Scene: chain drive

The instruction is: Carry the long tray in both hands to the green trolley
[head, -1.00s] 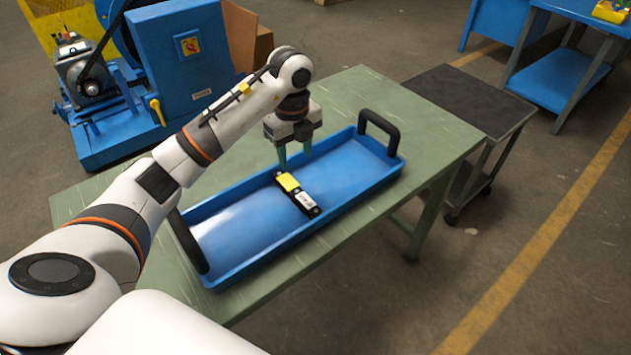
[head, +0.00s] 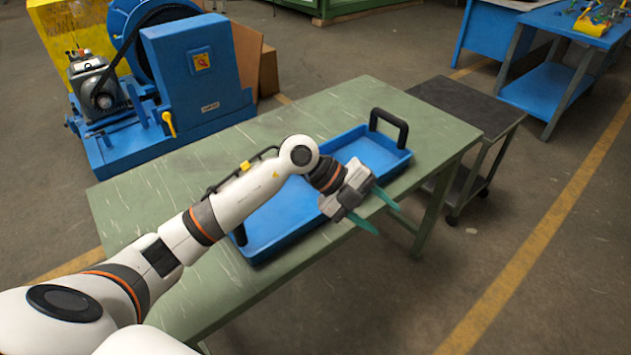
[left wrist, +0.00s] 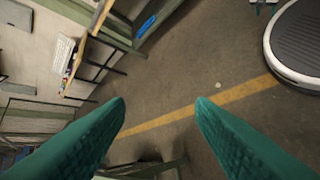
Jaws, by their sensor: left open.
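The long blue tray (head: 372,150) lies on the green table. Its black right handle (head: 389,122) stands clear; its left handle (head: 240,236) is mostly hidden behind my left arm. My arm crosses over the tray and covers its middle. My left gripper (head: 387,220) is open and empty, its teal fingers pointing right, past the tray's near long side and over the table's front edge. In the left wrist view the spread fingers (left wrist: 160,103) have only floor and distant furniture between them. I cannot make out a green trolley. My right gripper does not show.
The green table (head: 130,215) has free room at its left end. A dark-topped cart (head: 465,105) stands close to its right end. A blue machine (head: 200,75) stands behind left, a blue bench (head: 560,90) back right. Floor at right is open.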

